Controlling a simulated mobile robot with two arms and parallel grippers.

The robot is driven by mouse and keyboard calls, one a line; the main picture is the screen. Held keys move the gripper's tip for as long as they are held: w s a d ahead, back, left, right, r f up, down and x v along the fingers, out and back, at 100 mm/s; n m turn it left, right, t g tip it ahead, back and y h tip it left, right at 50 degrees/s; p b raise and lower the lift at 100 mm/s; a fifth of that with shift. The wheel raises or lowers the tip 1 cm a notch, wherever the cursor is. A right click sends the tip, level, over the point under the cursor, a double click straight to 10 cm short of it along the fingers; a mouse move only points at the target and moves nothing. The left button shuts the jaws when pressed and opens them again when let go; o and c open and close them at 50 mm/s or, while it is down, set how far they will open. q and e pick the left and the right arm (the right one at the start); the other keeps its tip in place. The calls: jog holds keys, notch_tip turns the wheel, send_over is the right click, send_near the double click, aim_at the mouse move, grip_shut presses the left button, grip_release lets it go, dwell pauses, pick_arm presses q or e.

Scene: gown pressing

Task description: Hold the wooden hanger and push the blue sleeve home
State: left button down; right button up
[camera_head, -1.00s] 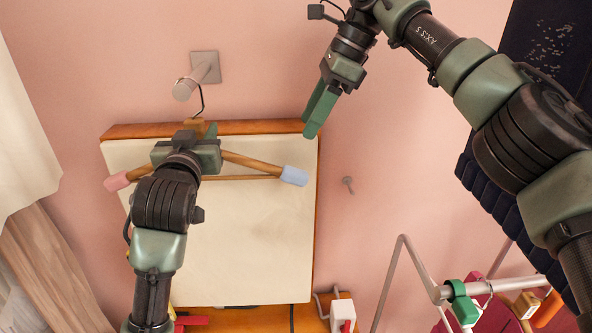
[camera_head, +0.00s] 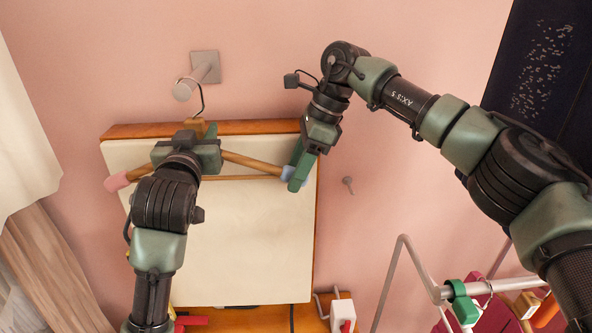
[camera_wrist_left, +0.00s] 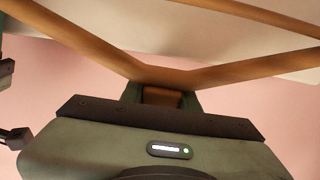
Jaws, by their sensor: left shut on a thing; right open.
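The wooden hanger (camera_head: 250,163) hangs by its hook from a wall peg, in front of the white board. My left gripper (camera_head: 198,128) is shut on the hanger's middle, just under the hook. The left wrist view also shows the hanger (camera_wrist_left: 222,73) with its middle between my left jaws (camera_wrist_left: 162,95). The blue sleeve (camera_head: 287,172) is on the hanger's right end, mostly hidden by my right gripper (camera_head: 292,180). The right gripper is open, its fingers at the sleeve; whether they touch it I cannot tell.
The grey wall peg (camera_head: 196,80) sticks out above the hanger. The white board (camera_head: 250,245) has an orange-brown edge. A small wall knob (camera_head: 348,182) is to the right. A metal rail (camera_head: 398,262) stands at lower right, and a curtain (camera_head: 22,130) hangs at left.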

grip_shut()
dwell(1.4)
